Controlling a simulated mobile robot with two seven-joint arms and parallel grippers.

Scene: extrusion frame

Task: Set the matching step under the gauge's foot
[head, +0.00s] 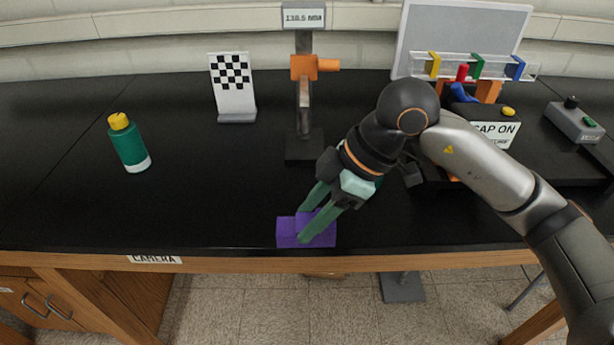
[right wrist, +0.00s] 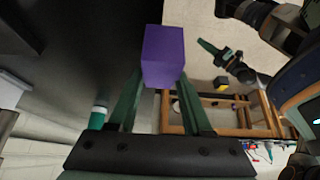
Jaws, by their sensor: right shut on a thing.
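The gauge (head: 304,66) stands at the back centre of the bench, with an orange clamp, a grey post and a display reading about 138.5 mm. Its dark lower end (head: 304,148) shows no step under it. My right gripper (head: 313,226) is shut on a purple block (head: 289,232) near the bench's front edge, in front of the gauge. In the right wrist view the purple block (right wrist: 163,52) sits at the fingertips. I cannot tell whether it touches the bench. My left gripper (right wrist: 213,48) shows only in the right wrist view, small; its opening is unclear.
A green bottle (head: 130,146) stands at left and a checkered card (head: 234,90) at back. At right are a rack of coloured pieces (head: 474,67), a CAP ON sign (head: 495,133) and a button box (head: 575,122).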

